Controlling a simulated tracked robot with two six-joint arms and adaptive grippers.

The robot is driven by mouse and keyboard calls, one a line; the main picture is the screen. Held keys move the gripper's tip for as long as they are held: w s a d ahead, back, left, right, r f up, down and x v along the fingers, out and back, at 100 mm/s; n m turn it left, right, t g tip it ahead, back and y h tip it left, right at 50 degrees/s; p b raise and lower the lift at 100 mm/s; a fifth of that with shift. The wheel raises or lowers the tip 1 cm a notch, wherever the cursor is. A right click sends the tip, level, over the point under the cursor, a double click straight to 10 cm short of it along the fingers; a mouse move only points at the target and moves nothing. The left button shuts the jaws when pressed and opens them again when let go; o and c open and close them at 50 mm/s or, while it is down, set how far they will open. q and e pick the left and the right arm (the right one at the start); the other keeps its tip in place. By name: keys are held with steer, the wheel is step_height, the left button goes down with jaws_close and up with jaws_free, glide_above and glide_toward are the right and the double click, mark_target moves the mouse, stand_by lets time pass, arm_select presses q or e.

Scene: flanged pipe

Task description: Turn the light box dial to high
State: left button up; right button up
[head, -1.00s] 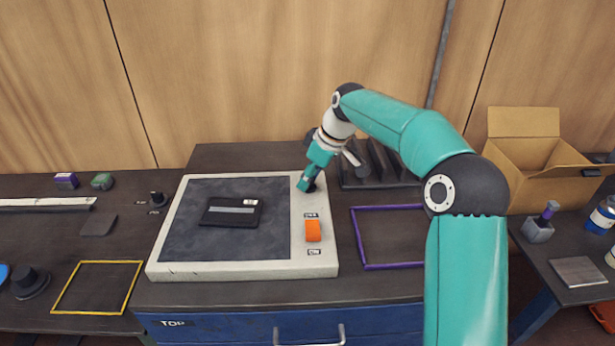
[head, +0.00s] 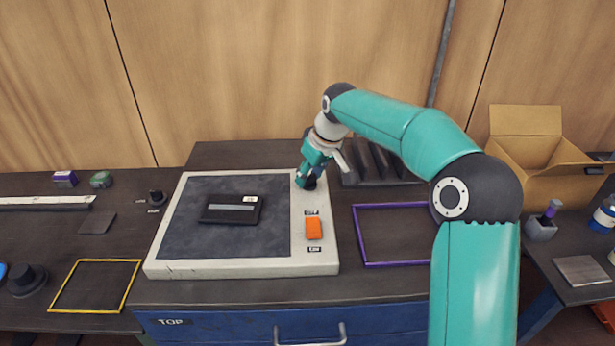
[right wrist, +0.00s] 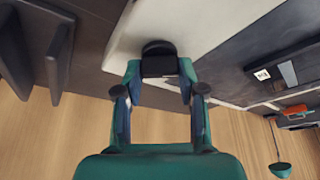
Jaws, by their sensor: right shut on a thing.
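The light box (head: 220,269) is a pale frame around a dark panel, lying on the dark bench. Its dial is a black knob (right wrist: 159,60) at the far right corner, seen between my fingers in the right wrist view. My right gripper (head: 308,183) is shut on the dial, with one finger on each side. In the head view the gripper mostly covers the dial, and I cannot read its setting. An orange switch (head: 313,229) with small labels is nearer on the same frame edge. My left gripper is not in view.
A black cassette-like item (head: 231,209) lies on the panel. A purple frame (head: 362,236) lies to the right and a yellow frame (head: 55,292) to the left. An open cardboard box (head: 530,155) is far right.

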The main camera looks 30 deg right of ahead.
steer(key=m+h, duration=0.1)
steer(key=m, duration=0.2)
steer(key=shift+w+a+r+m+b, duration=0.1)
steer(key=shift+m+b, duration=0.2)
steer(key=m+h, duration=0.1)
steer(key=m, duration=0.2)
steer(key=shift+m+h, duration=0.3)
steer(key=shift+h, duration=0.1)
steer(key=m+g, duration=0.1)
steer(key=m, duration=0.1)
steer(key=shift+a+m+h, duration=0.1)
steer(key=shift+m+h, duration=0.3)
steer(key=shift+w+m+g+h, duration=0.1)
steer(key=shift+m+g+h, duration=0.35)
steer(key=shift+m, duration=1.15)
steer(key=o, duration=1.1)
steer(key=shift+a, duration=0.15)
steer(key=shift+o, duration=0.2)
steer(key=shift+g, duration=0.25)
